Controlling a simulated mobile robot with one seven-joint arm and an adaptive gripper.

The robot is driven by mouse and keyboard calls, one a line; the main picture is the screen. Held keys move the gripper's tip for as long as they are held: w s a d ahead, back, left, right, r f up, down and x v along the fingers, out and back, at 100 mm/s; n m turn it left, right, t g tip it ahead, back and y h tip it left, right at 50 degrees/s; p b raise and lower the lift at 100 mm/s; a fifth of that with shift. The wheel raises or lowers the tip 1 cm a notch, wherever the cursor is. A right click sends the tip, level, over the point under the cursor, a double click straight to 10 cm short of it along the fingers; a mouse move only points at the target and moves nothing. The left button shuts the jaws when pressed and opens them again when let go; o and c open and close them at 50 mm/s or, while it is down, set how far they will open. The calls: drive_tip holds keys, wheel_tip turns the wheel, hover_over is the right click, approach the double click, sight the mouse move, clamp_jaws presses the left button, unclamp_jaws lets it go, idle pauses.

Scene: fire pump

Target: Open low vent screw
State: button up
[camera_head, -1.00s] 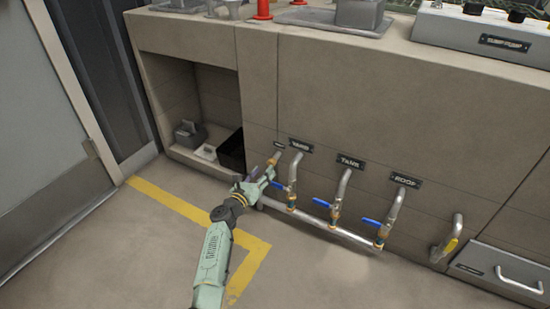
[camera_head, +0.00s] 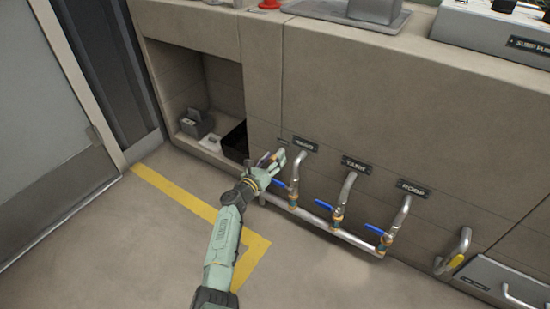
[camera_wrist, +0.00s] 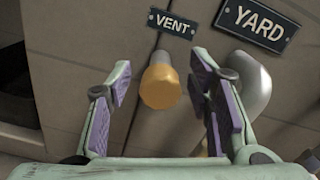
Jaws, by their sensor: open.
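The low vent screw (camera_wrist: 161,84) is a yellow-orange hexagonal knob on a short stub, below a dark VENT label (camera_wrist: 172,23) in the wrist view. My gripper (camera_wrist: 163,95) is open, with one purple-padded finger on each side of the screw. Gaps show between the fingers and the screw, so it is not gripped. In the head view my gripper (camera_head: 272,165) is at the wall, left of the YARD pipe, and covers most of the screw.
The YARD pipe (camera_wrist: 247,85) curves close to my right finger. Blue-handled valves, such as the TANK valve (camera_head: 323,206), line a low pipe to the right. An open cubby (camera_head: 205,95) lies left. Floor in front is clear.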

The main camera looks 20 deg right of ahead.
clamp_jaws()
idle(0.5)
